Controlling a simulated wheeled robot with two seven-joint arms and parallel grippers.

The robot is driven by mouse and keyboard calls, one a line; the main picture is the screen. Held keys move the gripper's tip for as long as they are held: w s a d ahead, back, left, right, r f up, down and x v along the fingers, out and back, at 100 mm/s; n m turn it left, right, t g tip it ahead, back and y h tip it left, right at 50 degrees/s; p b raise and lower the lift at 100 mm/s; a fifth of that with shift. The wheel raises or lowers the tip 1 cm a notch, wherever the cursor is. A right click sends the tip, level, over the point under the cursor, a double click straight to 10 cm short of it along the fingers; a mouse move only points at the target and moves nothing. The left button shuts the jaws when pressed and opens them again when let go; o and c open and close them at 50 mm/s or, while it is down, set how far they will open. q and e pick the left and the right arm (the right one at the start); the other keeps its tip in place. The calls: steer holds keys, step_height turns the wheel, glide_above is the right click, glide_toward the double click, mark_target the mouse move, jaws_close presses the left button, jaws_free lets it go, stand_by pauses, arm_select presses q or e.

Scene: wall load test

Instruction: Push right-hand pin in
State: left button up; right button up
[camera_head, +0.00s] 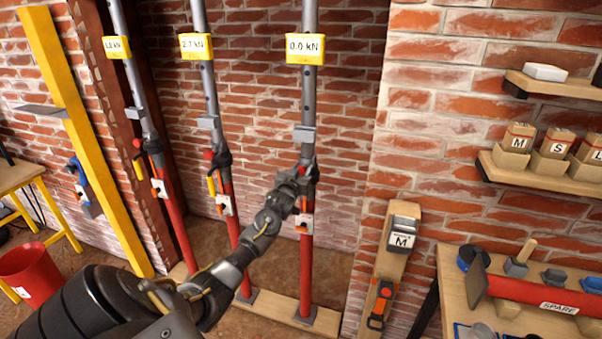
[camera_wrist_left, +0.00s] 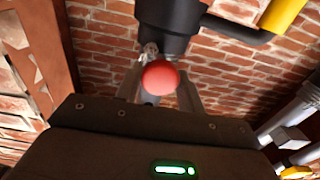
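The right-hand prop (camera_head: 307,255) has a red lower tube, a grey upper tube and a yellow tag reading 0.0 kN (camera_head: 305,47). My left gripper (camera_head: 300,180) is at its dark collar and hides the pin there in the head view. In the left wrist view, a round red pin knob (camera_wrist_left: 160,77) shows between the fingers of my left gripper (camera_wrist_left: 160,88), below the dark collar (camera_wrist_left: 168,20). The fingers stand about a knob's width apart; I cannot tell whether they press on it. My right gripper is not in view.
Two more props stand to the left, the middle one tagged 2.7 kN (camera_head: 195,45). A yellow post (camera_head: 60,90) and a red bucket (camera_head: 30,272) are at the far left. Shelves (camera_head: 555,175) and a bench with a red spare tube (camera_head: 545,297) are at the right.

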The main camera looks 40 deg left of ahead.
arm_select(q)
steer(key=shift+o, duration=1.4)
steer(key=shift+w+a+f, duration=0.1)
steer(key=shift+a, duration=0.15)
steer(key=b+v, duration=0.2)
steer(key=v, duration=0.9)
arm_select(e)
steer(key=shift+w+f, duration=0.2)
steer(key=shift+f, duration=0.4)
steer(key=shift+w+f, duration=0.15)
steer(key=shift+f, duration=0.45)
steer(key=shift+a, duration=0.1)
